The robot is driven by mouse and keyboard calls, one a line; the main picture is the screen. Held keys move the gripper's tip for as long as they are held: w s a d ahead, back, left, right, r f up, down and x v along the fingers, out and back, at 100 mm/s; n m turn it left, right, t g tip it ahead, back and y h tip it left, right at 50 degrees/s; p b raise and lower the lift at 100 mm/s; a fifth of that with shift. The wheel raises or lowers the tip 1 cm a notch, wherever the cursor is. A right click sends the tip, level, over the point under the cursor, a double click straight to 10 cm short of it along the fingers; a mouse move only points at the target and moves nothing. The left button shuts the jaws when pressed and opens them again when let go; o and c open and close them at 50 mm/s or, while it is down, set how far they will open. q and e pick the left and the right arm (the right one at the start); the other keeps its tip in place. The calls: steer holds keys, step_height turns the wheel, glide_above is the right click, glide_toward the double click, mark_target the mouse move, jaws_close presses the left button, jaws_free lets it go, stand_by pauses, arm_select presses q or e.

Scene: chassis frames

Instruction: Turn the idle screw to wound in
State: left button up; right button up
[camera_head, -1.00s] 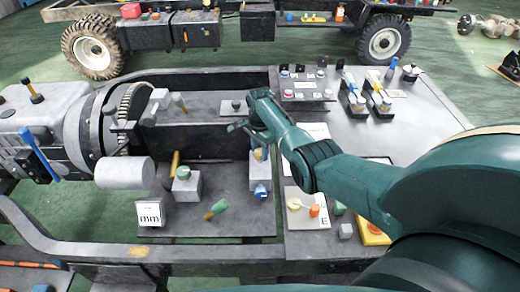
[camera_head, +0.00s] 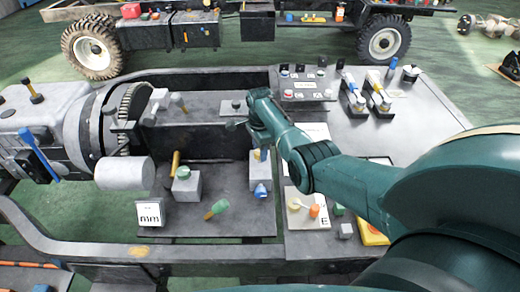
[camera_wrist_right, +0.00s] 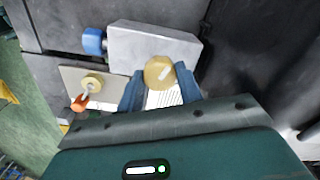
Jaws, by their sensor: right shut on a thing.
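The idle screw appears to be the brass-yellow round knob (camera_wrist_right: 158,72) with a pale line across its face, on a light grey block (camera_wrist_right: 150,45). A blue knob (camera_wrist_right: 94,41) sticks out of one side of this block. In the head view the block (camera_head: 260,172) stands on the dark lower plate, its top partly covered. My right gripper (camera_wrist_right: 160,80) has its blue fingers on either side of the yellow knob, shut on it. In the head view the right gripper (camera_head: 262,154) is mostly hidden by my arm. My left gripper is not in view.
A plate marked E (camera_head: 316,222) with a cream knob and an orange knob lies close by on the right. A grey block with a green knob (camera_head: 183,173), an "mm" card (camera_head: 150,214) and a green-handled tool (camera_head: 216,209) stand to the left.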

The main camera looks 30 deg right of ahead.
steer(key=o, duration=1)
steer(key=shift+r, duration=0.15)
step_height(320, 180, up, 13)
steer(key=shift+b, duration=0.3)
steer(key=s+a+f+n+t+h, duration=0.1)
steer(key=s+a+f+n, duration=0.1)
steer(key=s+f+n, duration=0.5)
steer(key=s+a+f+n+t+h, duration=0.1)
steer(key=s+a+f+n, duration=0.3)
steer(key=s, duration=0.4)
steer(key=s+a+r+n+t+y, duration=0.1)
steer(key=s+a+n, duration=0.35)
steer(key=s, duration=0.55)
steer(key=s+a+r+n+t+y, duration=0.1)
steer(key=s+a+n, duration=0.4)
steer(key=s, duration=0.4)
steer(key=w+a+f+n+t+y, duration=0.1)
steer(key=w+a+f+t, duration=0.3)
steer(key=f, duration=0.5)
steer(key=shift+w+a+f+n+t+y, duration=0.2)
steer(key=shift+w+f+n+t+y, duration=0.2)
steer(key=shift+w+t+y, duration=0.45)
